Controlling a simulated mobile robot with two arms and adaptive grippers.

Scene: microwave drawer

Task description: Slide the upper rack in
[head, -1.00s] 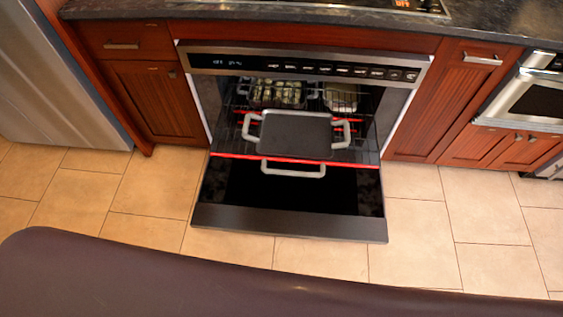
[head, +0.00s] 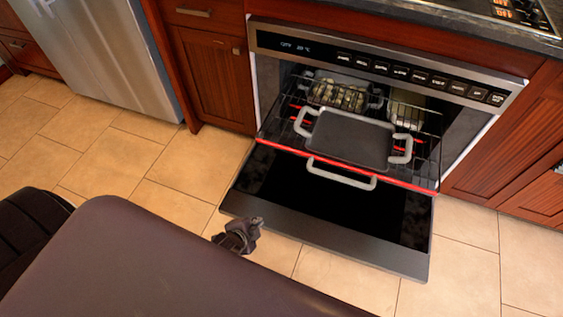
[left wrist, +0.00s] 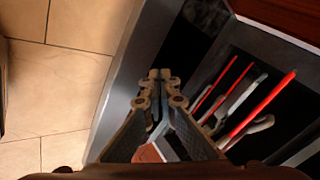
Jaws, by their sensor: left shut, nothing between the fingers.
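The upper rack (head: 414,185) is a dark wire rack with a red front edge, pulled out of the open oven above the lowered door. It carries a dark flat pan with pale handles (head: 350,140). My left gripper (head: 240,234) is shut and empty, in front of the door's left front corner and apart from the rack. In the left wrist view the closed fingertips (left wrist: 160,75) are beside the door, with red bars (left wrist: 262,108) to their right; which rack each bar belongs to is unclear. My right gripper is not in view.
The lowered oven door (head: 330,240) juts out over the tiled floor. A glass dish of food (head: 340,95) and a pale pot (head: 406,112) sit deeper in the oven. A steel fridge (head: 100,60) stands at the left; open floor lies between.

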